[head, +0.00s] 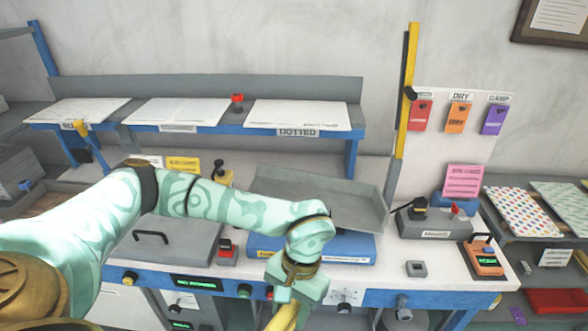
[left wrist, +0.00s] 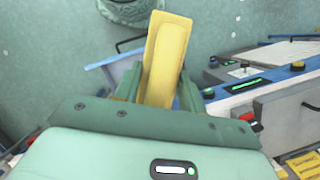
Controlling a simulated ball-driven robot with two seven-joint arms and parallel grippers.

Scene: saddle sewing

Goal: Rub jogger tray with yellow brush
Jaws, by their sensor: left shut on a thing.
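The jogger tray (head: 345,197) is a grey, shallow, tilted tray on a blue base (head: 350,248) at the middle of the bench in the head view. My left arm crosses in front of its lower left part and hides some of it. My left gripper (head: 290,302) is in front of the bench's front edge, below the tray in the picture and apart from it. It is shut on the yellow brush (head: 284,319), which runs off the bottom of the head view. The left wrist view shows the yellow brush (left wrist: 166,58) between the green fingers; its bristles cannot be made out.
A blue shelf with white paper stacks (head: 300,114) stands behind the tray. A grey device (head: 435,224) and an orange device (head: 483,259) are to the right. A grey lidded box (head: 175,243) with a black handle is left. Knobs line the bench front.

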